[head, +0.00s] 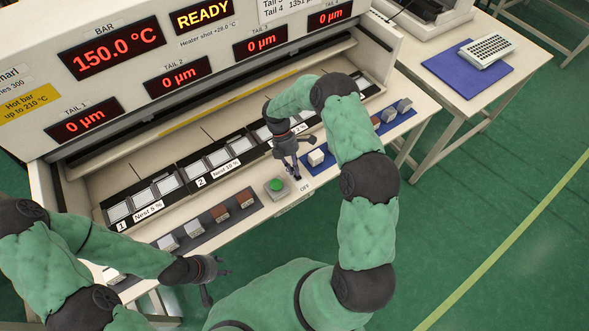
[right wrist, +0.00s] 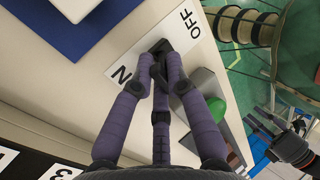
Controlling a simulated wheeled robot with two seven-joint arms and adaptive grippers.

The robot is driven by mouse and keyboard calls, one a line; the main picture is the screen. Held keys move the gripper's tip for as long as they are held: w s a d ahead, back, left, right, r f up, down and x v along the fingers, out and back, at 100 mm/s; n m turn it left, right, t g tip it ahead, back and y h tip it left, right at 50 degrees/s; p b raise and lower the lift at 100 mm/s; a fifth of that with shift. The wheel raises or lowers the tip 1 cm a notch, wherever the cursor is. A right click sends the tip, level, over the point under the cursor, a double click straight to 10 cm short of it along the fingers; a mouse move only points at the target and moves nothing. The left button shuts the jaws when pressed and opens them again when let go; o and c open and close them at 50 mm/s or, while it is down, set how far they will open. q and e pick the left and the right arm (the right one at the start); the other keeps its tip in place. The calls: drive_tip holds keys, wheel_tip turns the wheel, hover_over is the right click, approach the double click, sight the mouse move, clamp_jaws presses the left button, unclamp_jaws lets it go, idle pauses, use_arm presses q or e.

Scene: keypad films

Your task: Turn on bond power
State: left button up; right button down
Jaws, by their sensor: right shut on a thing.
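The bond power switch is a small dark lever (right wrist: 162,46) on a white plate (right wrist: 185,42) lettered OFF at one end, with an N showing at the other end, in the right wrist view. In the head view the OFF lettering (head: 304,188) shows at the machine's front edge. My right gripper (head: 295,173) reaches down over the plate; its fingertips (right wrist: 162,75) are closed together at the dark lever and partly hide it. My left gripper (head: 212,283) hangs empty in front of the bench edge, fingers apart.
A green button (head: 275,184) on a grey box stands close beside the switch. The display reads READY (head: 203,14). A side table (head: 520,65) stands right, with clear green floor before it.

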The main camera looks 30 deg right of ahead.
drive_tip(key=shift+w, duration=0.1)
idle(0.3)
drive_tip(key=c, duration=1.2)
unclamp_jaws()
drive_tip(key=v, duration=1.2)
drive_tip(key=shift+w, duration=0.2)
drive_tip(key=shift+d+f, duration=0.1)
drive_tip(key=shift+f, duration=0.1)
